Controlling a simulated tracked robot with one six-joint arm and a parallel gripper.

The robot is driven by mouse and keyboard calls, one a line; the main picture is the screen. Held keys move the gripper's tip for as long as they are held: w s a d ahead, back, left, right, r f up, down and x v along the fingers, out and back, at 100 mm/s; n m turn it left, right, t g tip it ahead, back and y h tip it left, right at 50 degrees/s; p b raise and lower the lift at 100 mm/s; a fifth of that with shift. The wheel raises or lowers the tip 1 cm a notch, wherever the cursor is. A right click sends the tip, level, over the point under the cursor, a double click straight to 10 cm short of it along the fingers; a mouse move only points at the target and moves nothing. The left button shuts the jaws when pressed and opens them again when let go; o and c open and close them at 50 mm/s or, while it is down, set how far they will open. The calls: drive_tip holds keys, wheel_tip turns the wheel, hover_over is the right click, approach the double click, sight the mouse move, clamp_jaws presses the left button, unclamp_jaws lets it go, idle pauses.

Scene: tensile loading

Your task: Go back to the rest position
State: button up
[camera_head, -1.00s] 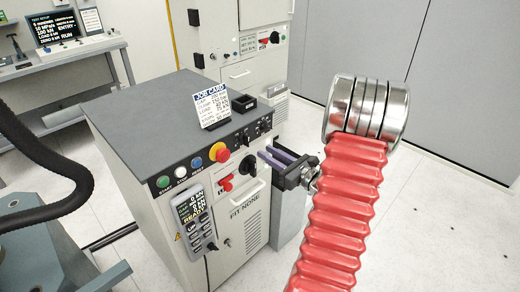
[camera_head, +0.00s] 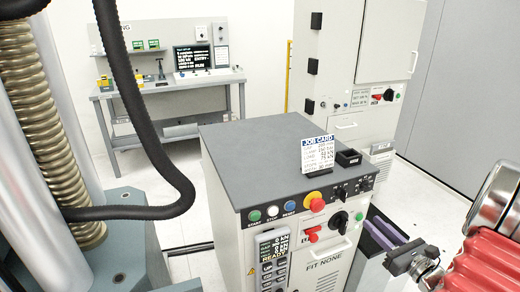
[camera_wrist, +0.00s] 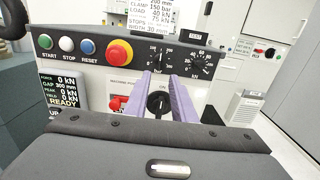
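My gripper (camera_head: 386,234) has two purple fingers on a black body. It is in front of the grey control cabinet (camera_head: 250,142), at the right of the head view. In the wrist view the gripper (camera_wrist: 164,75) points at the cabinet's front panel, with a clear gap between the fingers. Nothing is held in the gap. The black selector knob (camera_wrist: 158,103) shows between the fingers; I cannot tell how close they are to the panel. My red-sleeved arm (camera_head: 485,265) is at the right edge of the head view.
The handset screen (camera_head: 274,247) reads READY. A workbench (camera_head: 165,87) stands behind. A machine with a threaded column (camera_head: 48,135) is at left.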

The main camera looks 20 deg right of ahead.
drive_tip(key=s+a+f+n+g+y, duration=0.2)
drive_tip(key=s+a+n+g, duration=0.1)
drive_tip(key=a+n+g, duration=0.4)
drive_tip(key=s+a+f+n+g+y, duration=0.1)
drive_tip(key=s+a+n+g+y, duration=0.1)
drive_tip(key=a+n, duration=0.5)
drive_tip(key=s+a+f+n+g+y, duration=0.25)
drive_tip(key=a+n+g, duration=0.2)
drive_tip(key=a, duration=0.45)
drive_tip(key=s+a+r+n+t+h, duration=0.1)
drive_tip(key=s+a+r+n+h, duration=0.2)
drive_tip(key=a+r+n+h, duration=0.4)
drive_tip(key=a+r+n, duration=0.8)
drive_tip(key=r+n, duration=0.1)
drive_tip(key=n, duration=0.1)
drive_tip(key=shift+r, duration=0.2)
